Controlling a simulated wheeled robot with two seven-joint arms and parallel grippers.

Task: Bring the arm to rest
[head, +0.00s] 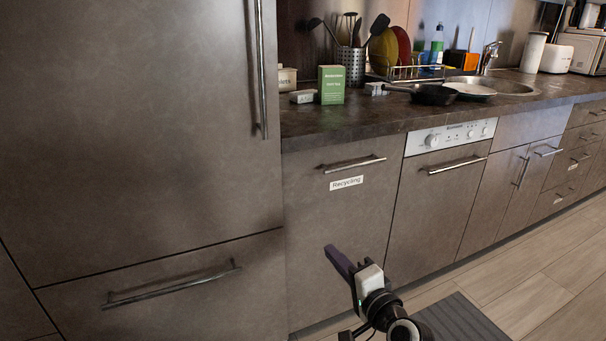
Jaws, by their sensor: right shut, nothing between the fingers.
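My right gripper (339,262) is at the bottom middle of the head view, in front of the lower cabinet door with the "Recycling" label (346,183). Its dark fingers are together and point up and to the left. It holds nothing. It is below the cabinet's bar handle (352,164) and looks apart from it. My left gripper is not in the picture.
A tall cabinet (150,120) fills the left, with a drawer handle (172,287) low down. The counter (350,119) carries a green box (331,84), a pan (434,94) and a utensil holder (351,61). A dishwasher (436,195) stands right of the recycling cabinet. The floor (540,285) at right looks clear.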

